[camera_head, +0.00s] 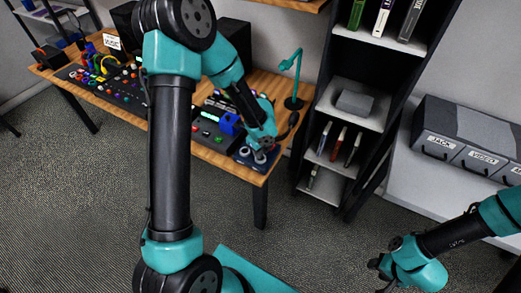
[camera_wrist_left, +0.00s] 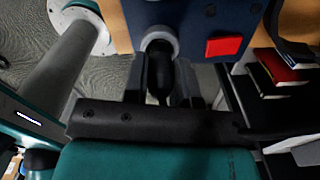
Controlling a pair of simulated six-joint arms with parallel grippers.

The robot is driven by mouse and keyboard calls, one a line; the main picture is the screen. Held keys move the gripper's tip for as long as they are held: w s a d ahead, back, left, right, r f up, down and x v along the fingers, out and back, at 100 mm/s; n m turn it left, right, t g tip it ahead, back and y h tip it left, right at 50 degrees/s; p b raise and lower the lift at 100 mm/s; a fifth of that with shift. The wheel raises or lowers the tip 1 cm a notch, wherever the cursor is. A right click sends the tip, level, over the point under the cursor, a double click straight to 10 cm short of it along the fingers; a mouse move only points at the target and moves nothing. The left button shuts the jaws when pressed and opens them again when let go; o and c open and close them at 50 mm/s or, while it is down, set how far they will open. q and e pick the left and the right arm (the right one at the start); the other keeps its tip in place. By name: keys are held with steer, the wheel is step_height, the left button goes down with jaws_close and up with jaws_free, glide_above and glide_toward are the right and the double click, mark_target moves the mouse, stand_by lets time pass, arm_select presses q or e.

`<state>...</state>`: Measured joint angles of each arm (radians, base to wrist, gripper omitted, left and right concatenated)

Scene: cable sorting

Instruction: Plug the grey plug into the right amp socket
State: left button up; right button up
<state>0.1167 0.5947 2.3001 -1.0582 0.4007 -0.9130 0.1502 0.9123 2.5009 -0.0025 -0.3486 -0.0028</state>
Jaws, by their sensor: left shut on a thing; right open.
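The amp is a dark blue box at the right end of the desk, with two pale ring sockets, a left one (camera_head: 244,152) and a right one (camera_head: 260,157). My left gripper (camera_head: 262,146) is just above the right socket. In the left wrist view it is shut on a dark plug (camera_wrist_left: 159,82). The plug's tip is at a grey ring socket (camera_wrist_left: 160,38) on the blue amp panel (camera_wrist_left: 195,18); how deep it sits cannot be told. A red button (camera_wrist_left: 223,46) is beside that socket. My right gripper (camera_head: 380,274) is open, low at the right, away from the desk.
The wooden desk (camera_head: 213,156) carries panels with coloured knobs (camera_head: 120,85), a blue block (camera_head: 230,123) and a teal lamp (camera_head: 292,102). A dark shelf (camera_head: 325,195) with books stands close to the right. Labelled grey boxes (camera_head: 455,145) stand at the far right.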

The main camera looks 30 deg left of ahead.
arm_select(q)
steer(key=shift+f, duration=0.6)
stand_by(0.7)
stand_by(0.3)
steer(key=o, duration=1.5)
steer(key=shift+r, duration=0.15)
steer(key=shift+r, duration=3.4)
steer(key=shift+f, duration=0.1)
